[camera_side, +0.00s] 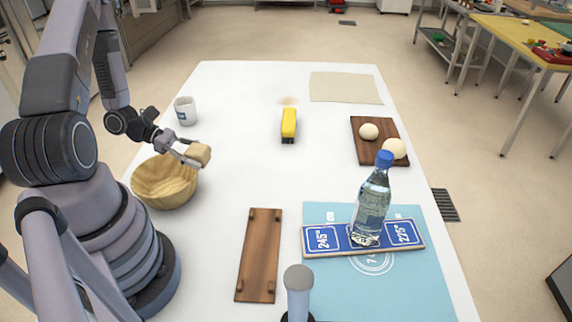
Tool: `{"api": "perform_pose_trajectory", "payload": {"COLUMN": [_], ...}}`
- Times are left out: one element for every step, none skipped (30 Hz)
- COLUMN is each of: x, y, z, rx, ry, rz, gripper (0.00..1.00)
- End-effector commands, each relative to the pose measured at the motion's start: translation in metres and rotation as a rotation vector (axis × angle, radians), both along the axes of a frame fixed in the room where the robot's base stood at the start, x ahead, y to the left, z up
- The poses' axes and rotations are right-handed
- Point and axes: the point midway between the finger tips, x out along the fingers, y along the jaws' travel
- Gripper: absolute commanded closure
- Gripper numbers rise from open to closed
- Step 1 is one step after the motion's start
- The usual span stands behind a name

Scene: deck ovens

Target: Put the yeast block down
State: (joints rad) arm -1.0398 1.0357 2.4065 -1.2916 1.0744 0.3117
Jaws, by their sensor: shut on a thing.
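The yeast block (199,155) is a small tan block. My gripper (190,151) is shut on it and holds it above the wooden bowl (165,188), near the bowl's upper right rim. I cannot tell the exact height of the block over the bowl or table. The bowl is round and light brown and stands close to my arm. The far part of its rim lies near the gripper.
A white mug (185,111) stands behind the gripper. A yellow-and-black item (289,124), a cloth (345,88), a dark board (365,154) with dough balls, a bottle (371,205) on a blue sign, and a wooden board (259,255) are around. The white table's (235,170) middle is clear.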

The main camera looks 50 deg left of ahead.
Motion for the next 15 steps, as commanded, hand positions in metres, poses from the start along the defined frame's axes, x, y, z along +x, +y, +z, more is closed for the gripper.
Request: {"api": "perform_pose_trajectory", "payload": {"x": [0.000, 0.003, 0.009, 0.015, 0.023, 0.034, 0.042, 0.051, 0.061, 0.068, 0.075, 0.082, 0.087, 0.091, 0.096], "y": [0.002, 0.005, 0.010, 0.016, 0.023, 0.033, 0.041, 0.049, 0.059, 0.067, 0.074, 0.082, 0.087, 0.092, 0.097], "z": [0.001, 0.002, 0.001, 0.001, 0.000, 0.000, 0.000, 0.000, 0.000, 0.001, 0.002, 0.003, 0.004, 0.005, 0.005], "rx": [0.002, 0.004, 0.007, 0.010, 0.014, 0.015, 0.016, 0.017, 0.015, 0.015, 0.014, 0.010, 0.009, 0.008, 0.005], "ry": [0.002, 0.005, 0.010, 0.013, 0.017, 0.020, 0.022, 0.023, 0.021, 0.020, 0.016, 0.013, 0.009, 0.006, 0.003], "rz": [0.018, 0.036, 0.071, 0.104, 0.142, 0.198, 0.241, 0.284, 0.338, 0.376, 0.411, 0.452, 0.479, 0.503, 0.526], "gripper": [0.90, 0.90, 0.90, 0.90, 0.90, 0.90, 0.90, 0.90, 0.90, 0.90, 0.90, 0.90, 0.90, 0.90, 0.90]}}
